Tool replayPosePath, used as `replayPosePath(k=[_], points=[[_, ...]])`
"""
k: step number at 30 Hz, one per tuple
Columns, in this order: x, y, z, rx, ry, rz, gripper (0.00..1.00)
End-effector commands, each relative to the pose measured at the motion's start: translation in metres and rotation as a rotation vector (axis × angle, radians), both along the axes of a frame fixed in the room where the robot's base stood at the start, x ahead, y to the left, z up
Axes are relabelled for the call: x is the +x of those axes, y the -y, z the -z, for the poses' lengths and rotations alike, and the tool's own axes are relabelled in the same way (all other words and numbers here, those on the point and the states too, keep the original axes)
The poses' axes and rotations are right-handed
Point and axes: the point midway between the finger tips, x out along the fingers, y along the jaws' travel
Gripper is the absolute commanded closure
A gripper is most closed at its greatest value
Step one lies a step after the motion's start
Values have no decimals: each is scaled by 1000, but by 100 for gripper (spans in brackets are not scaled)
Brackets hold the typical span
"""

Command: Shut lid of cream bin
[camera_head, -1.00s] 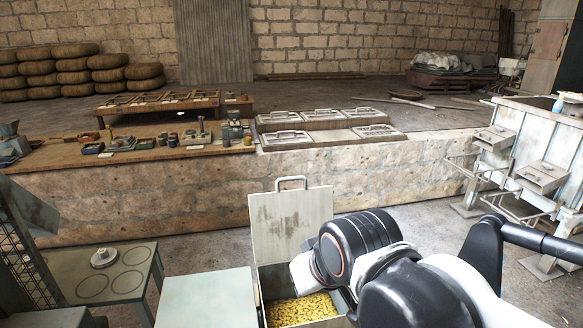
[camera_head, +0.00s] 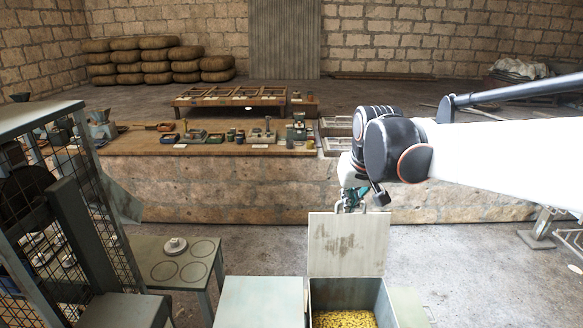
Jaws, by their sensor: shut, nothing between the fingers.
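The cream bin (camera_head: 349,294) stands at the bottom centre, with yellow pieces (camera_head: 344,319) inside. Its lid (camera_head: 349,245) is open and stands upright at the bin's back edge, with brownish stains on its face. My gripper (camera_head: 348,206) is shut and empty, pointing down just above or behind the lid's top edge. The lid's handle is hidden or cannot be told apart from the gripper. I cannot tell whether the gripper touches the lid.
A pale flat top (camera_head: 260,302) stands left of the bin. Further left are a low table (camera_head: 180,264) with marked circles and a mesh-sided frame (camera_head: 75,215). A stone-faced platform (camera_head: 240,190) runs behind.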

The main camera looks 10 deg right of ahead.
Motion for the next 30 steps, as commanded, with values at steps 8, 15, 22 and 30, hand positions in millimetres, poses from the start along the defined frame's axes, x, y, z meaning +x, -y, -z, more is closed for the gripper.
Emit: replayPosePath(k=[8, 15, 22, 30], points=[[74, 29, -17, 6, -57, 31, 100], [131, 56, -10, 14, -106, 56, 100], [178, 84, 8, 22, -150, 80, 100], [211, 109, 34, 30, -193, 100, 100]])
